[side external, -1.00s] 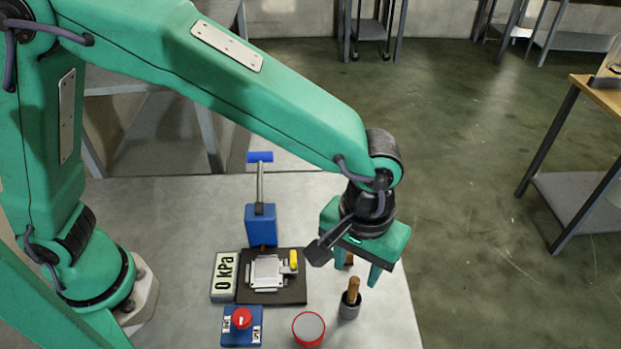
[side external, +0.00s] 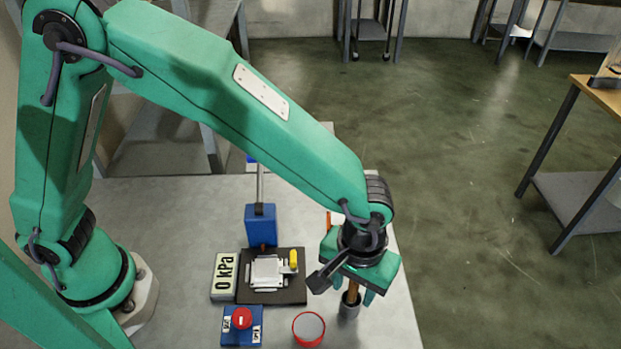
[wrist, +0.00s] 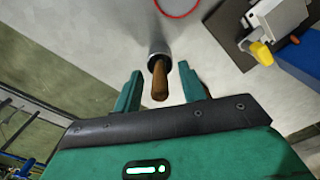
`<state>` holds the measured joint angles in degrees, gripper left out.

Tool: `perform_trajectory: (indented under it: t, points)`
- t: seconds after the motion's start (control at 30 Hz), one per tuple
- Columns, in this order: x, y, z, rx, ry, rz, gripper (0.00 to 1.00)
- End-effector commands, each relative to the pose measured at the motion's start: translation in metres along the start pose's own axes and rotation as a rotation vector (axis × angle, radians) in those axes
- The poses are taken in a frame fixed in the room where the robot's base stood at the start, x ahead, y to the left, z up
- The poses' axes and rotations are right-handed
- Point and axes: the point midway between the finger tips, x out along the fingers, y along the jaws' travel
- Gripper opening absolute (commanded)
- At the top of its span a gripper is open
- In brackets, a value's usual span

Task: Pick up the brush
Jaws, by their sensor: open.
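The brush shows as a brown wooden handle (side external: 352,292) standing upright in a small grey cup (side external: 348,308) near the table's right edge. In the wrist view the handle (wrist: 160,80) lies between the two green fingers of my gripper (wrist: 160,85), with a gap on each side. The grey cup's rim (wrist: 159,57) shows just beyond the fingertips. My gripper (side external: 355,296) is open and low around the upper handle. The bristle end is hidden inside the cup.
A red-rimmed round container (side external: 309,328) stands left of the cup. The table edge is close on the right.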

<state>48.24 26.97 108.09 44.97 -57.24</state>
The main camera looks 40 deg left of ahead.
Motion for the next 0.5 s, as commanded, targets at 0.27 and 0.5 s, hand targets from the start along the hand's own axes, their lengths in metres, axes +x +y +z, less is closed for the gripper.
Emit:
perform_trajectory:
  t: [0.27,0.5]
  points:
    - [0.0100,-0.0001,0.0001,0.000,0.000,0.000,0.41]
    - [0.0097,-0.0001,0.0001,0.000,0.000,0.000,0.41]
